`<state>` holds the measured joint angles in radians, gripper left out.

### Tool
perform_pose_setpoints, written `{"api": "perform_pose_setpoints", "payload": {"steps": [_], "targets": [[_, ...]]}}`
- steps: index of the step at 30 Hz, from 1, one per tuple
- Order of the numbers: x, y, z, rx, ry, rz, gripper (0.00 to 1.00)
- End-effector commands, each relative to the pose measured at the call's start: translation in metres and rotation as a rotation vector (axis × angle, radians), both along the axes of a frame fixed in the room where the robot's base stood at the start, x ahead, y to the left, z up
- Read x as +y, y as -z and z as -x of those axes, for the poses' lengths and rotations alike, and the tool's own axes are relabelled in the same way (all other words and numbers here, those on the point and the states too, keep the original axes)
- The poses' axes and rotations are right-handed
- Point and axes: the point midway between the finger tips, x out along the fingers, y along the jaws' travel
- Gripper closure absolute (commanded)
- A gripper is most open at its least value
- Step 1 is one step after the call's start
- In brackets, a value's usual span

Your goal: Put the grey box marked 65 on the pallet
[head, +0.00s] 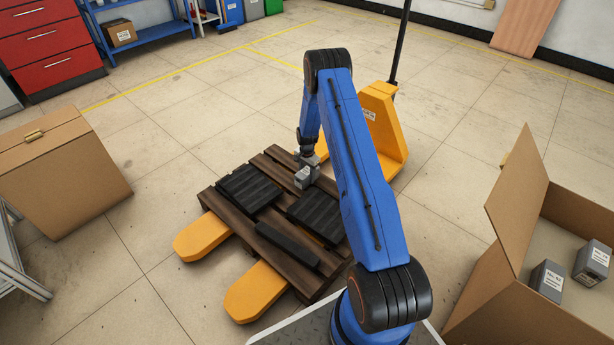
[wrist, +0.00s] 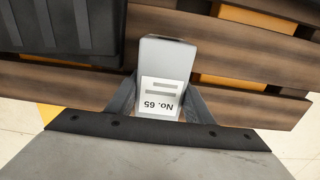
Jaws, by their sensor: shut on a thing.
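The grey box marked 65 (wrist: 167,62) is between the fingers of my gripper (wrist: 158,108) in the wrist view, with its white label "No. 65" readable upside down. My gripper is shut on it. In the head view the grey box (head: 303,179) is small, at the end of my blue arm, over the far right part of the wooden pallet (head: 222,205). The pallet's brown slats show behind the box in the wrist view. I cannot tell whether the box touches the slats.
Black ribbed pads (head: 248,188) and a black bar (head: 287,245) lie on the pallet. A yellow pallet jack (head: 382,125) has its forks under it. An open carton (head: 530,300) with grey boxes (head: 547,281) stands at right, a closed carton (head: 60,175) at left.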

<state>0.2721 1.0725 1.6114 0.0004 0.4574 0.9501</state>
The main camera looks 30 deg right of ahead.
Motion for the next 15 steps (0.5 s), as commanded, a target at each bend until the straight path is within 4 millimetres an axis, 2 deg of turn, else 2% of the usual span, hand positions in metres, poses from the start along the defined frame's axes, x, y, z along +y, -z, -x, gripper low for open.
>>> {"api": "perform_pose_setpoints", "payload": {"steps": [2, 3, 4, 15], "targets": [[0.0, 0.0019, -0.0002, 0.0, 0.0, 0.0, 0.86], [0.0, 0.0017, -0.0001, 0.0, 0.0, 0.0, 0.44], [0.0, 0.0016, 0.0, 0.0, 0.0, 0.0, 0.37], [0.0, -0.0011, 0.0, 0.0, 0.0, 0.0, 0.35]]}}
